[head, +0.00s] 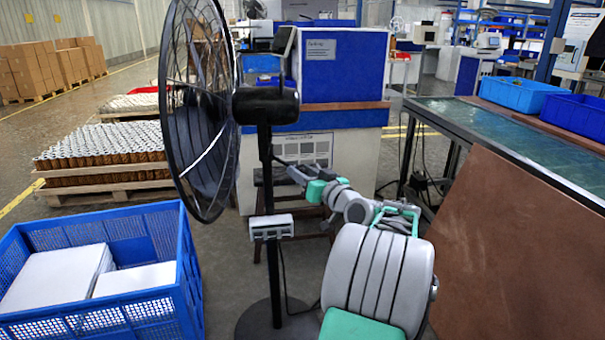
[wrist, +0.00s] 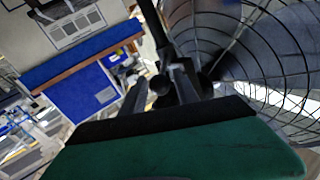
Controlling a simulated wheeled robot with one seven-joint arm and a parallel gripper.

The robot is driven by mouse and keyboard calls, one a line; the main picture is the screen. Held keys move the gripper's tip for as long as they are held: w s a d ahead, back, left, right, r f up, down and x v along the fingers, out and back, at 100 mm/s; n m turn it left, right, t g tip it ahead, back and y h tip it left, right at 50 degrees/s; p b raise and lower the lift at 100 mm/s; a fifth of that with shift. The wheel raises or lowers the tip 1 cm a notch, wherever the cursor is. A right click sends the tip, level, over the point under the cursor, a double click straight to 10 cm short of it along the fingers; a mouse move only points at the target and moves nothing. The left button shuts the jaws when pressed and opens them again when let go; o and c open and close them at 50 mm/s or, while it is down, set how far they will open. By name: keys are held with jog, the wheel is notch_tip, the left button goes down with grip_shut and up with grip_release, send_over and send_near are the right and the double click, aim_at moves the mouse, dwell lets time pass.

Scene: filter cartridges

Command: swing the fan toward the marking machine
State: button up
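The black pedestal fan (head: 203,110) stands left of centre in the head view, its caged head turned to the left, with the motor housing (head: 266,105) behind it. Its pole runs down past a small grey control box (head: 271,226) to a round base. A blue and white machine (head: 343,66) with a label stands behind it; I take it for the marking machine, but the label is too small to read. My gripper (head: 279,161) is at the pole, below the motor housing. In the wrist view the dark fingers (wrist: 166,90) are close to the pole and cage; their opening is unclear.
A blue crate (head: 190,285) with white boxes stands at the lower left. A pallet of cartridges (head: 105,180) is behind it. A brown panel (head: 520,245) and a long bench (head: 500,140) with blue bins are on the right.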

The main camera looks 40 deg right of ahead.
grip_shut()
dwell(1.1)
